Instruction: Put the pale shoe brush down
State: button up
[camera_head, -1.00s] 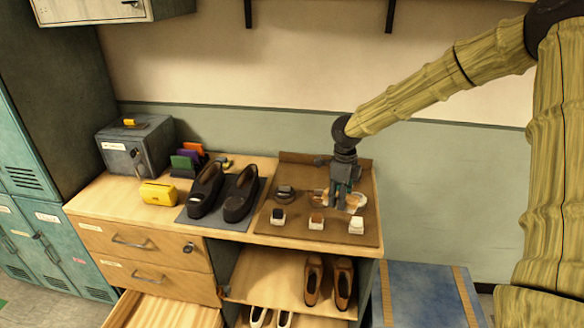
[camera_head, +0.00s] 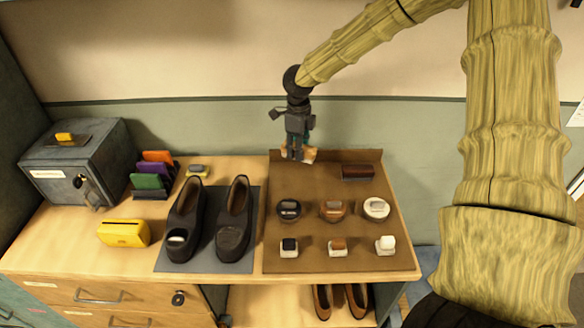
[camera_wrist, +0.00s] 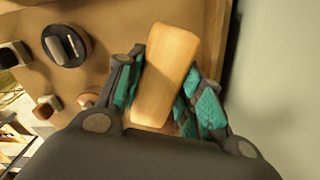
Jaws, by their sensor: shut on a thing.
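The pale shoe brush (camera_head: 309,155) is a light wooden block at the back left of the brown mat (camera_head: 310,182). My gripper (camera_head: 297,150) is shut on it from above. In the wrist view, the pale shoe brush (camera_wrist: 166,70) sits lengthwise between the teal pads of my gripper (camera_wrist: 166,92), with a finger on each side. The brush is close to the mat's raised back edge. I cannot tell whether its underside touches the mat; its bristles are hidden.
A dark brown brush (camera_head: 357,171) lies at the mat's back right. Three round tins (camera_head: 332,210) and three small daubers (camera_head: 337,246) stand in rows in front. Black shoes (camera_head: 233,222) are on a grey mat to the left. The mat's back middle is clear.

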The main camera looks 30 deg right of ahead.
jog(key=p, duration=0.1)
send_over(297, 178)
notch_tip(297, 178, down, 5)
jog(key=shift+w+r, duration=0.15)
jog(key=shift+r, duration=0.05)
jog(key=shift+s+d+f+p, duration=0.1)
jog(key=shift+s+f+p, duration=0.15)
jog(key=shift+f+p, duration=0.65)
jog(key=shift+f, duration=1.2)
jog(key=shift+f, duration=0.1)
jog(key=o, duration=1.1)
jog(key=shift+o, duration=0.2)
jog(key=shift+r, duration=0.2)
jog(key=shift+r+b, duration=1.6)
jog(key=shift+r, duration=4.35)
